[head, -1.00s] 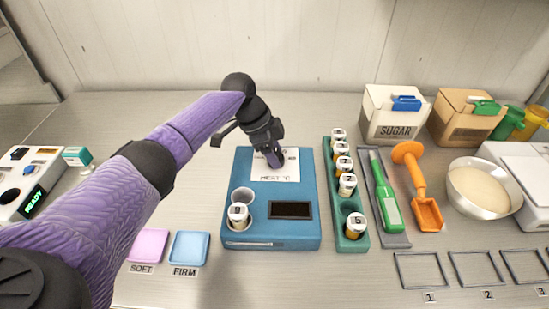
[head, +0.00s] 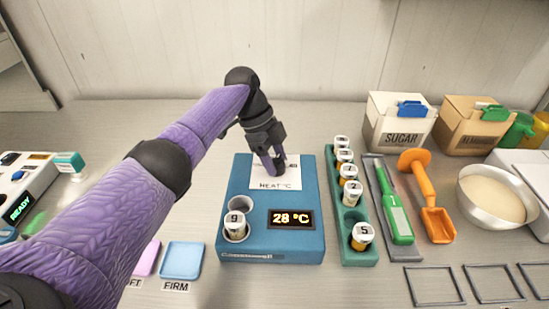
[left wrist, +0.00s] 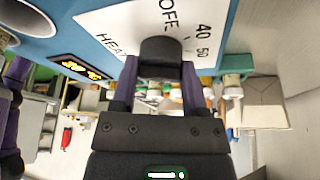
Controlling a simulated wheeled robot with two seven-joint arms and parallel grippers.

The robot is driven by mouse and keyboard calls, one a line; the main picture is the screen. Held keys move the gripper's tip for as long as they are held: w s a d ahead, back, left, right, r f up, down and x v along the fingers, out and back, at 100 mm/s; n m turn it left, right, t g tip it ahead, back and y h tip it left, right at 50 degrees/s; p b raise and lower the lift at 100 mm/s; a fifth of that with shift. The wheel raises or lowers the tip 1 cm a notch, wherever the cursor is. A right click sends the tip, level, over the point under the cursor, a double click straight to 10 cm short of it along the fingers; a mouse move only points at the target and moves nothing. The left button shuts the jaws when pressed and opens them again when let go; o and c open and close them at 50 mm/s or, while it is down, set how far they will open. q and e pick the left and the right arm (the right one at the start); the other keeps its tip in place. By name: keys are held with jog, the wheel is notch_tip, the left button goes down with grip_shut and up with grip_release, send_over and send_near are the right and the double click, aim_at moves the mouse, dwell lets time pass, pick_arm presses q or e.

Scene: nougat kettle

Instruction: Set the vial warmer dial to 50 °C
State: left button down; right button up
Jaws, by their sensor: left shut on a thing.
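The vial warmer (head: 240,185) is a blue box in the middle of the table. Its display (head: 291,219) is lit and reads 28 °C. A white dial plate labelled HEAT °C (head: 284,182) is on its top; in the left wrist view the plate (left wrist: 115,22) shows OFF, 40 and 50. My left gripper (head: 272,166) reaches down onto the plate. In the left wrist view its fingers are shut on the dark dial knob (left wrist: 161,55). The knob's pointer is not clear to see. A vial marked 9 (head: 235,226) stands in one warmer well; the other well is empty. My right gripper is not in view.
A green rack (head: 358,258) with several capped vials stands just right of the warmer. Beyond it are a green tool (head: 400,222), an orange scoop (head: 438,225) and a bowl (head: 492,196). The pink and blue pads (head: 181,260) lie front left.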

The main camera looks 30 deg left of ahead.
pick_arm(q)
jog(key=shift+c, duration=0.5)
grip_release()
jog(key=p+v, duration=0.1)
jog(key=v, duration=0.9)
jog(key=shift+f, duration=0.1)
